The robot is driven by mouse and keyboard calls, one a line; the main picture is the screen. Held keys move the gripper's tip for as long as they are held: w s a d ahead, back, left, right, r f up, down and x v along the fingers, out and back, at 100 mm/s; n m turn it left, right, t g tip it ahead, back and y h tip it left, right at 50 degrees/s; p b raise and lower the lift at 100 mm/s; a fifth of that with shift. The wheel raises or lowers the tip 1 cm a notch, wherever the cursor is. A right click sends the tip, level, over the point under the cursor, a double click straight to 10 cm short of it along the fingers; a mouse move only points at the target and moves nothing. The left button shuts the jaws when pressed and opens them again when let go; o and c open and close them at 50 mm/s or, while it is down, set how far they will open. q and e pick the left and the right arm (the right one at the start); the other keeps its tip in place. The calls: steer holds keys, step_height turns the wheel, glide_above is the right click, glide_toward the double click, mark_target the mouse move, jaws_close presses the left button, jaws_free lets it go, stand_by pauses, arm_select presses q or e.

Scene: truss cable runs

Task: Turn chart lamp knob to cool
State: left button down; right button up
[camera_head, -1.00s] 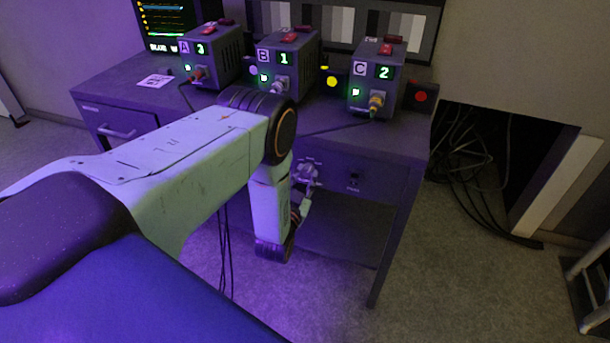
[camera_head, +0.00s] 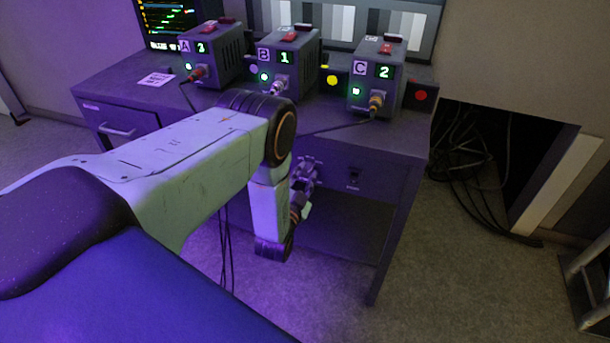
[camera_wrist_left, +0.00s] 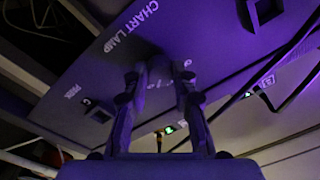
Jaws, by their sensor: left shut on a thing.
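The desk front carries a panel with the label CHART LAMP (camera_wrist_left: 132,25), upside down in the left wrist view. My left gripper (camera_wrist_left: 157,72) is shut at this panel beside the label, with both fingers reaching the panel face. The chart lamp knob is between the fingertips and mostly hidden by them. In the head view the left gripper (camera_head: 308,172) is at the desk front, left of a small switch. The grey striped chart (camera_head: 385,30) stands behind the desk and is lit. My right gripper is not in view.
Boxes A (camera_head: 212,55), B (camera_head: 290,60) and C (camera_head: 378,78) stand on the desk with cables plugged in. Loose cables (camera_head: 470,185) hang in a dark wall opening at right.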

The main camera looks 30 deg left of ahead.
arm_select(q)
steer(key=shift+f, duration=0.1)
steer(key=c, duration=1.1)
jaws_free()
steer(key=v, duration=1.2)
